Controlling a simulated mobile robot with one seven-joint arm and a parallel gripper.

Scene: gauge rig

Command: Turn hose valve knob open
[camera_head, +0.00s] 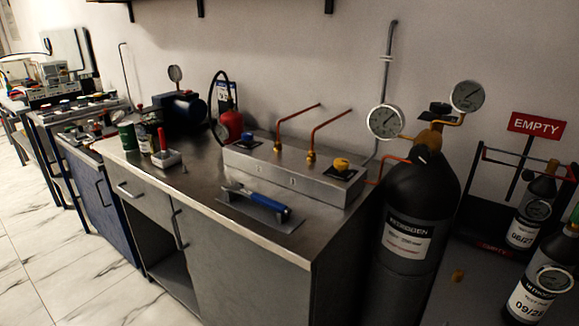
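A long metal manifold box (290,171) sits at the back of the steel workbench, with two copper pipes rising from it. A black knob (440,108) tops the brass valve on a large dark gas cylinder (420,195) right of the bench. No label marks any knob as the hose valve, and I cannot tell which are open. My gripper is not in view.
Two round gauges (385,121) (467,96) flank the cylinder valve. Tiled floor at lower left is clear.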

